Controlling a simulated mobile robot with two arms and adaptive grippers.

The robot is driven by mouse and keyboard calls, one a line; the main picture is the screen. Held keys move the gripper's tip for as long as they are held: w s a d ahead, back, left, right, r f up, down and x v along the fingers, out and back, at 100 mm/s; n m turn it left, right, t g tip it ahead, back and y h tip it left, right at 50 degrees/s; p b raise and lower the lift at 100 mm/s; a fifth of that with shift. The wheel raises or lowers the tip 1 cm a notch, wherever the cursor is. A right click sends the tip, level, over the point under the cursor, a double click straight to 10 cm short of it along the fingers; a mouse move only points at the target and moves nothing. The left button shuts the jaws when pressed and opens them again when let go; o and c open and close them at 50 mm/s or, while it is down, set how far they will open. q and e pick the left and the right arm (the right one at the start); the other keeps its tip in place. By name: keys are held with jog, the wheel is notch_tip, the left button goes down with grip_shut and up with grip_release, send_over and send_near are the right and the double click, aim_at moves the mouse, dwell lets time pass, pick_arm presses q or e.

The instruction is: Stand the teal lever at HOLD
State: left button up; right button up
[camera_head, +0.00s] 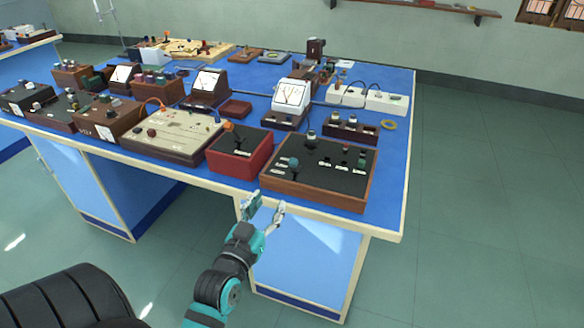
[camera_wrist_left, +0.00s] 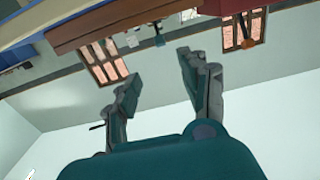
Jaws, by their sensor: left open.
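The teal lever (camera_head: 294,163) stands on the left part of a black-topped wooden panel box (camera_head: 315,191) at the front right of the blue bench. Small white labels lie around it, too small to read. My left gripper (camera_head: 267,203) is open and empty, just in front of the bench's front edge, below and short of the box. In the left wrist view, which is turned over, my left gripper's two fingers (camera_wrist_left: 160,85) are spread apart, and the teal lever (camera_wrist_left: 158,38) shows beyond them near the top. My right gripper is not in view.
A red box (camera_head: 240,157) with an orange-knobbed lever (camera_head: 229,127) stands just left of the wooden box. A beige panel (camera_head: 172,132) is further left. White-faced meters (camera_head: 290,95) stand behind. The bench's right edge strip (camera_head: 393,170) is clear.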

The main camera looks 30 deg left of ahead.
aim_at(292, 165)
pick_arm(q)
jog(key=p+x, duration=0.1)
jog(key=x, duration=1.6)
jog(key=shift+w, duration=0.2)
grip_shut()
